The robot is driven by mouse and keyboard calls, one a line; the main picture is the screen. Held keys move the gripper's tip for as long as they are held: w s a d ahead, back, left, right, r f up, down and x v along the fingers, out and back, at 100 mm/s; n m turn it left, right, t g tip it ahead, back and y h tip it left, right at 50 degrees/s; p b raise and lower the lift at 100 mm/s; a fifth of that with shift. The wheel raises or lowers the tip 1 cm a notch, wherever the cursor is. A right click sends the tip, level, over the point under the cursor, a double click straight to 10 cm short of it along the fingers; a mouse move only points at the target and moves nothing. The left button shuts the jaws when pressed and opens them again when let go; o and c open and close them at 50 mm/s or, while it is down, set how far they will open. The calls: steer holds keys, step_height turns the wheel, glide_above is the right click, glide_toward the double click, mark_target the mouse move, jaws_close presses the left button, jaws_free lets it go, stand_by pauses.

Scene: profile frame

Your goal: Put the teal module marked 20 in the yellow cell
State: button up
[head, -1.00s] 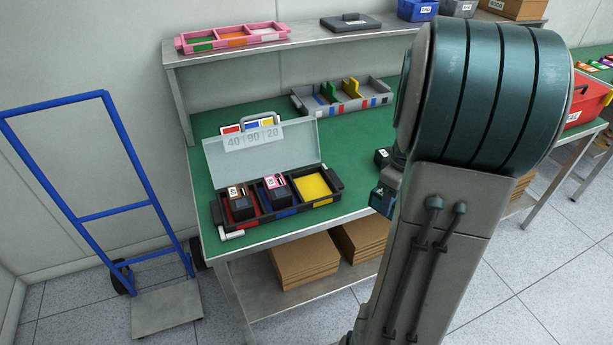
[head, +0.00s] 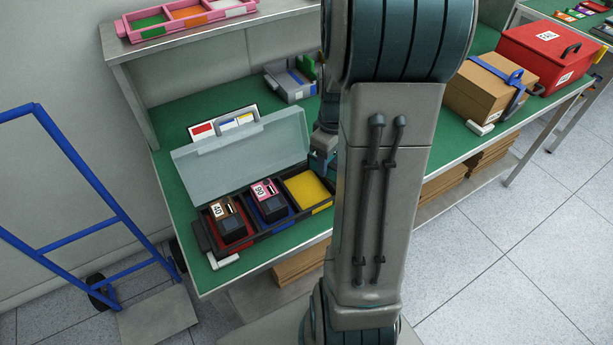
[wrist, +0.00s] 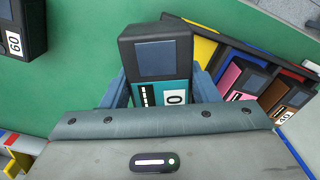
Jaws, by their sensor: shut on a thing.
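My gripper (wrist: 160,92) is shut on a teal module (wrist: 160,62) with a dark top block. Its white label shows a 0; the rest of the number is hidden by the gripper. The module is held over the green table, beside the case. The yellow cell (head: 306,189) is the right one of three in the open black case (head: 262,235), and it looks empty. Its yellow also shows in the wrist view (wrist: 204,48), right of the module. In the head view my arm hides the held module and most of the gripper.
A brown module marked 40 (head: 227,220) fills the red cell, a pink one marked 90 (head: 268,202) the blue cell. The case's clear lid (head: 240,150) stands open behind. Another dark module (wrist: 20,30) lies left in the wrist view. A grey tray (head: 290,80) stands farther back.

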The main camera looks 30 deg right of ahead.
steer(key=a+f, duration=0.1)
steer(key=w+a+f, duration=0.1)
steer(key=a, duration=0.1)
steer(key=w+a+f, duration=0.1)
steer(key=a, duration=0.1)
steer(key=shift+w+f, duration=0.1)
steer(key=shift+w, duration=0.05)
steer(key=shift+f+p, duration=0.3)
steer(key=shift+f, duration=1.75)
steer(key=shift+f, duration=0.2)
steer(key=o, duration=0.7)
steer(key=shift+o, duration=0.5)
steer(key=shift+r, duration=0.1)
